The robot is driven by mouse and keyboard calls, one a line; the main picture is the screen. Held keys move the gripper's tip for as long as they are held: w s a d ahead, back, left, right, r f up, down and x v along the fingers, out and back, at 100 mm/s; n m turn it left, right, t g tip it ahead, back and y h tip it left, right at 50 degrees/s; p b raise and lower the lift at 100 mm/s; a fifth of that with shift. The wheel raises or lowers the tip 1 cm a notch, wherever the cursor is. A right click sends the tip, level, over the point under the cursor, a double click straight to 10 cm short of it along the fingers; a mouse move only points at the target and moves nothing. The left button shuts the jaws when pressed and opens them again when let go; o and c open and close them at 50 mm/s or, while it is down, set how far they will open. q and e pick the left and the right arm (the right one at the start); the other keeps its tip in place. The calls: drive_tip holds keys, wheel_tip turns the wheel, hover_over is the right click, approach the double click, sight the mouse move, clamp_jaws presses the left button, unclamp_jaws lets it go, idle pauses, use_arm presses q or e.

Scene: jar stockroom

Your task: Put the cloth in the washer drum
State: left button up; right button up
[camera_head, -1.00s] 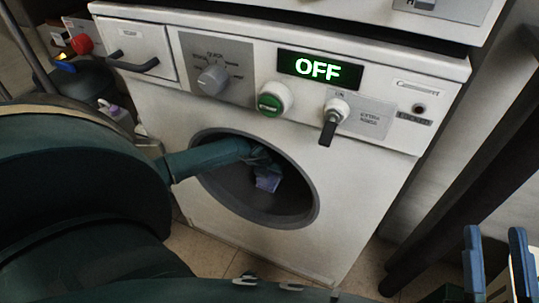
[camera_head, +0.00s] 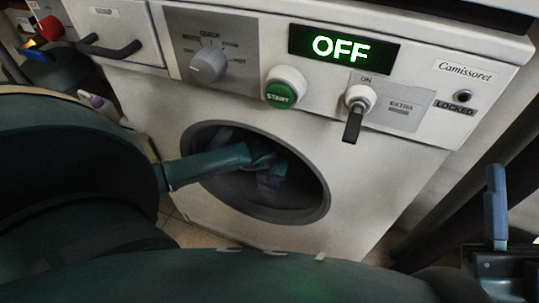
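The white washer (camera_head: 370,190) stands in front of me with its round drum opening (camera_head: 322,203) uncovered. My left arm comes in from the left and reaches through the opening, so my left gripper (camera_head: 268,168) is inside the drum. A small purple-grey piece, which looks like the cloth (camera_head: 269,184), shows at the gripper's tip in shadow. I cannot tell whether the fingers are shut on it or apart. My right gripper (camera_head: 497,208) is at the lower right edge, away from the washer opening; its blue fingers overlap from this angle, with no cloth seen there.
The washer panel has a display (camera_head: 342,49) reading OFF, a knob (camera_head: 208,65), a green START button (camera_head: 281,92) and a black-handled ON switch (camera_head: 354,118). A drawer (camera_head: 112,30) is at upper left. Dark posts (camera_head: 455,205) stand at right.

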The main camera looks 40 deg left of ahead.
use_arm(q)
drive_tip(key=o, duration=1)
drive_tip(key=shift+o, duration=0.2)
drive_tip(key=shift+r, duration=0.2)
drive_tip(key=p+v, duration=0.3)
drive_tip(key=v, duration=0.3)
drive_tip(key=shift+s+d+r+p, duration=0.1)
drive_tip(key=shift+s+r+p, duration=0.1)
drive_tip(key=shift+p, duration=0.2)
drive_tip(key=shift+s+r, duration=0.2)
drive_tip(key=shift+r, duration=0.1)
use_arm(e)
drive_tip(key=f+m+h, duration=0.1)
drive_tip(key=f+m+g+h, duration=0.1)
drive_tip(key=f+m, duration=0.1)
drive_tip(key=f+m+h, duration=0.1)
drive_tip(key=f+h, duration=0.1)
drive_tip(key=shift+s+a, duration=0.25)
drive_tip(key=shift+s, duration=0.1)
